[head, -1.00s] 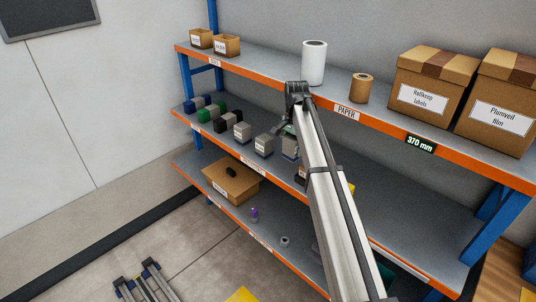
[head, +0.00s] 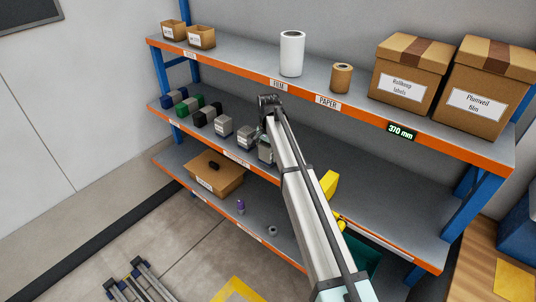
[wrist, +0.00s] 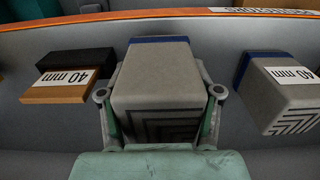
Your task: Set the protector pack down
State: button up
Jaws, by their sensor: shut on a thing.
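The protector pack (wrist: 158,80) is a grey block with a blue edge at its far end and dark angular stripes on its near face. My gripper (wrist: 160,93) is shut on it, one finger on each side. In the head view the grey pack (head: 264,154) shows beside my arm at the middle shelf (head: 375,210), largely hidden by the arm. I cannot tell whether it touches the shelf.
In the wrist view a grey pack marked 40 mm (wrist: 283,92) stands to the right, and an orange-and-black pack (wrist: 68,76) to the left. Both are apart from the held pack. More packs (head: 199,118) line the shelf's left part. The upper shelf (head: 355,108) overhangs it.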

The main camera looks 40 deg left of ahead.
jog(key=shift+f, duration=0.8)
jog(key=o, duration=1.4)
jog(key=shift+f, duration=0.1)
notch_tip(320, 180, up, 12)
jog(key=b, duration=0.3)
